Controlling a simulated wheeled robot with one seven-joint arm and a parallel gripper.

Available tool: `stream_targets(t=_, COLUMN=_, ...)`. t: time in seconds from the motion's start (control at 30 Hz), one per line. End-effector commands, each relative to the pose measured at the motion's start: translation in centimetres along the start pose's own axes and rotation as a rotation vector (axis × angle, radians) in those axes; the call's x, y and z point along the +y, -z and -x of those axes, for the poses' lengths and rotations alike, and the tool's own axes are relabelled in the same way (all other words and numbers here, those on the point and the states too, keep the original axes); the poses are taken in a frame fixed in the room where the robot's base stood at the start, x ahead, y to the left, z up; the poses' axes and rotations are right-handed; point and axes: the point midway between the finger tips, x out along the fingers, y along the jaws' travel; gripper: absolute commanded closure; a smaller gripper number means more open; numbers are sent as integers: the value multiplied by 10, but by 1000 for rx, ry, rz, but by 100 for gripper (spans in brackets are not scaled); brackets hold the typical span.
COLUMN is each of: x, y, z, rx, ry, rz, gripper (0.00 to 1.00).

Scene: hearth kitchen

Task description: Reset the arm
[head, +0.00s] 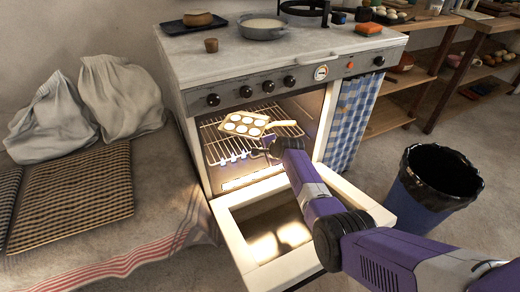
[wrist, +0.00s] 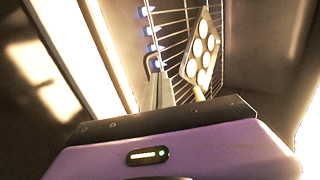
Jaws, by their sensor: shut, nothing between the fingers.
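My arm reaches in from the lower right over the lowered oven door. My gripper (head: 258,152) is at the mouth of the lit oven, shut and empty. In the wrist view, the fingers (wrist: 155,75) show partly beyond the purple wrist housing. A pan with several round pale pieces (head: 244,124) sits on the oven rack (head: 215,143), its light handle pointing right. The pan also shows in the wrist view (wrist: 203,47), beyond and to the right of the fingers. The gripper appears apart from the pan and its handle.
The open oven door (head: 233,238) lies below my arm. A blue checked cloth (head: 352,122) hangs right of the oven opening. A black-lined bin (head: 437,190) stands at the right. The stove top (head: 300,40) holds a pan and other items. White sacks (head: 52,122) lie at the left.

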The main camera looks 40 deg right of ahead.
Motion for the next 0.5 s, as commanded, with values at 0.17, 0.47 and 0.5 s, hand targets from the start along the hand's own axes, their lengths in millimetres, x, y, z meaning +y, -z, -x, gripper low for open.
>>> stream_targets(t=0.17, x=-4, y=1, z=7, rx=0, ry=0, rz=-1, gripper=100)
stream_targets(t=0.47, x=-6, y=3, z=6, rx=5, ry=12, rz=48, gripper=100)
stream_targets(t=0.5, x=-10, y=4, z=6, rx=13, ry=25, rz=81, gripper=100)
